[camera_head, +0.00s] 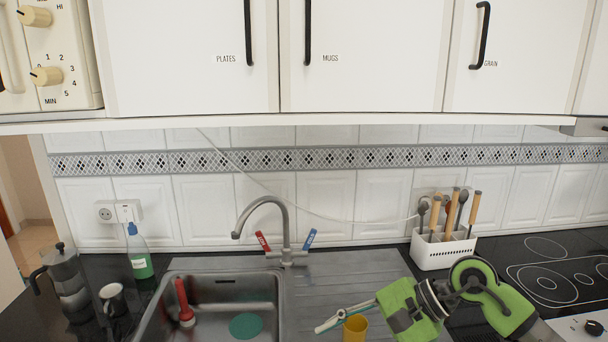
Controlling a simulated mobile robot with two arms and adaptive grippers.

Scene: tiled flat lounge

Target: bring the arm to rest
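My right arm comes in from the lower right, with a green gripper (332,322) over the drainboard beside the sink. Its slim fingers point left. They overlap each other in this view, so whether they are apart or together is unclear. A yellow cup (355,329) stands just below the fingers, its lower part cut off by the picture edge. I cannot tell whether the fingers touch it. My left arm and gripper are not in view.
The steel sink (215,282) holds a red-handled plunger or brush (184,300) and a teal disc (246,326). The tap (265,205) rises behind it. A white utensil holder (442,249) and the black hob (555,270) are right. A moka pot (65,280), mug (112,298) and bottle (138,252) stand left.

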